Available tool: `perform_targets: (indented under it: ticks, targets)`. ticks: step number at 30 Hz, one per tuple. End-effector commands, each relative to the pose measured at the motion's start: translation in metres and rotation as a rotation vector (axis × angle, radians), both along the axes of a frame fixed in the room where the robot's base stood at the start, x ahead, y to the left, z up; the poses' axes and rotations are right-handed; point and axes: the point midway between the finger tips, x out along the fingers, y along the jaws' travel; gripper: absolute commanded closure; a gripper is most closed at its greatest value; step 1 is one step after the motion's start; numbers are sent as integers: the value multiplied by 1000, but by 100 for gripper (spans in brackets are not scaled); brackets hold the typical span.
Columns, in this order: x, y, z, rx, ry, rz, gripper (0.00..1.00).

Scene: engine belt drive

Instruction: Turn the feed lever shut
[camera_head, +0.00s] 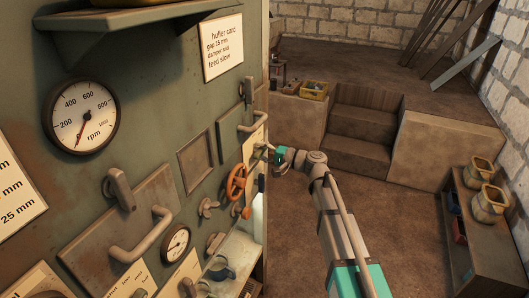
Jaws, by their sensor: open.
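The green machine front fills the left half of the view. I cannot tell for sure which control is the feed lever. Small knob-like or lever-like controls sit low on the front: a brown one (208,206), one (242,212) below the orange handwheel (237,182), and one (215,243) lower down. My gripper (266,152) is open and empty at the front's right end, by a pale label plate (252,148). It is above and right of the handwheel. Whether it touches anything there is unclear.
Two hatches with bar handles (143,240) (258,124) stick out from the front. A shelf (120,18) overhangs it. A rpm gauge (80,116) and a card (222,46) are above. Steps (362,130) and a bench with jars (484,170) stand right; the floor between is clear.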

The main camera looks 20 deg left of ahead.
Motion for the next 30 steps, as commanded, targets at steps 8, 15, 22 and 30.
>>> perform_targets:
  ticks: [8, 15, 22, 30]
  targets:
    - [0, 0, 0, 0, 0, 0, 69]
    - [0, 0, 0, 0, 0, 0, 100]
    - [-1, -1, 0, -1, -10, 2, 100]
    - [-1, 3, 0, -2, -44, 4, 100]
